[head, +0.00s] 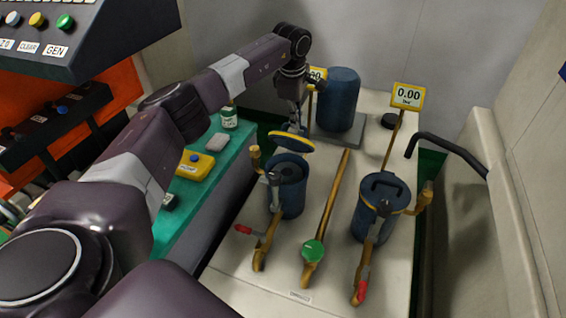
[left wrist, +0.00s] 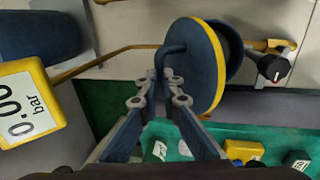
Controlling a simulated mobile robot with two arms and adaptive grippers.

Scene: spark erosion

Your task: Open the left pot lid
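The left pot (head: 289,197) is a dark blue cylinder on the pale bench, and its top stands open. Its lid (head: 295,144), a blue disc with a yellow rim, is raised and tilted above the back of the pot. In the left wrist view the lid (left wrist: 200,70) shows its bent dark handle (left wrist: 172,50) between my fingertips, with part of the pot (left wrist: 235,50) behind it. My left gripper (head: 292,122) is behind the lid; in the left wrist view its fingers (left wrist: 163,80) are closed together at the handle. My right gripper is not in view.
A right pot (head: 384,192) with its lid on stands beside a brass pipe with a green knob (head: 313,250). A blue tank (head: 338,98) and pressure displays (head: 408,96) stand behind. A teal shelf (head: 190,217) with a yellow box (head: 195,166) lies left.

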